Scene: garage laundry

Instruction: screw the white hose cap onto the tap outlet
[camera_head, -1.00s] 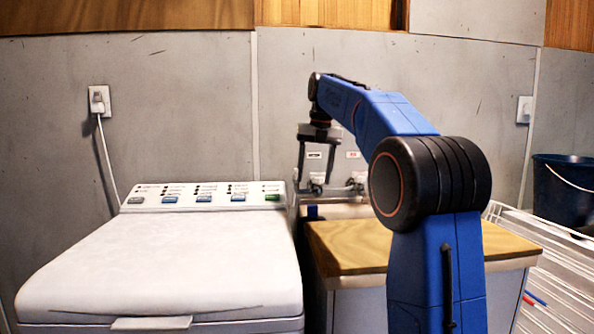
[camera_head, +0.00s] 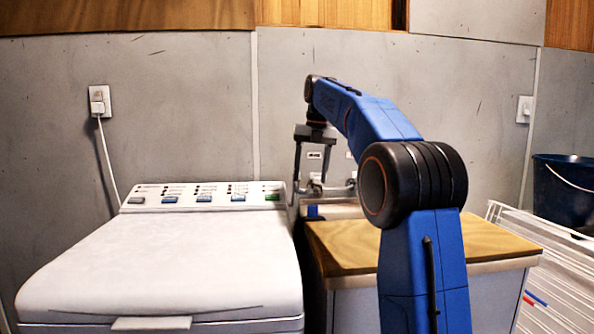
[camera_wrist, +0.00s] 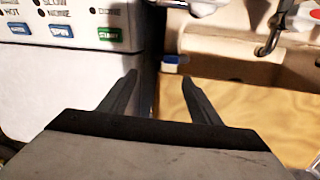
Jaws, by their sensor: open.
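My gripper (camera_head: 311,178) is open and points down behind the washer's right end, in front of the wall taps. In the wrist view its two fingers (camera_wrist: 160,74) are spread with nothing between them. The blue part also shows in the head view (camera_head: 313,211). A dark curved tap outlet (camera_wrist: 268,43) hangs at the wrist view's upper right. The taps (camera_head: 340,190) are partly hidden by my gripper in the head view.
The white washer (camera_head: 160,262) with its button panel stands close on the left. A wooden counter (camera_head: 430,244) lies to the right. A narrow gap separates them. A white rack (camera_head: 550,262) and a dark blue bucket (camera_head: 565,190) are at far right.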

